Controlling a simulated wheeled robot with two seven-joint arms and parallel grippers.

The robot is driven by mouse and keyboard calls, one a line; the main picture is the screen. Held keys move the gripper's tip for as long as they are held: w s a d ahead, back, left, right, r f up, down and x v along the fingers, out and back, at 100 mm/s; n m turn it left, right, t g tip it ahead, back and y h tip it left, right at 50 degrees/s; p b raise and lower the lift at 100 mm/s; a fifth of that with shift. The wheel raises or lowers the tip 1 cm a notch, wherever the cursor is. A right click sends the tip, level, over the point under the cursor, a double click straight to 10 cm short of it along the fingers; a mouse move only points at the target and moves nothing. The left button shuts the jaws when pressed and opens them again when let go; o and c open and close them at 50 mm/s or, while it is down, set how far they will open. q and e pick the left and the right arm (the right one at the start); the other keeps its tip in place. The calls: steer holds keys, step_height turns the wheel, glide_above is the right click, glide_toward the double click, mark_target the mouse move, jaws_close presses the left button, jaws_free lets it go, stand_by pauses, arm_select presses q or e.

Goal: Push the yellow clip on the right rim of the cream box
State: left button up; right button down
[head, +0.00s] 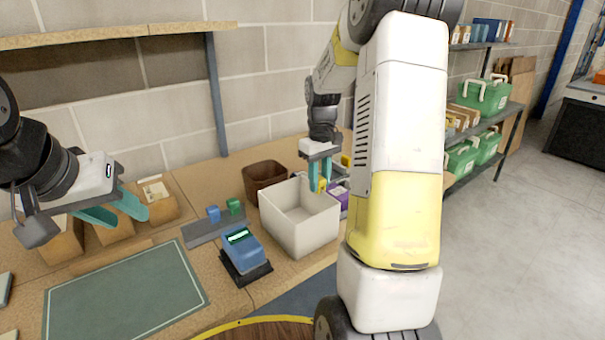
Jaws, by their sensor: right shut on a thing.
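The cream box (290,235) stands open and upright on the wooden bench, and looks empty. A small yellow clip (322,185) shows at its right rim, near the far corner, partly hidden by teal fingers. My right gripper (320,183) points down there, with its fingers shut on the yellow clip. My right arm covers part of the view just right of the box. My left gripper (117,212) is at the left over the bench, its teal fingers apart and empty, well away from the box.
A brown bin (264,176) stands behind the box. A blue device (241,248) is close to its left, with small blue and green blocks beyond. A purple item (338,191) lies right of the box. A green mat (125,297) lies front left.

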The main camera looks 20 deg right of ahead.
steer(key=shift+f, duration=0.45)
stand_by(0.3)
steer(key=c, duration=0.7)
jaws_free()
steer(key=shift+c, duration=0.2)
steer(key=shift+r, duration=3.5)
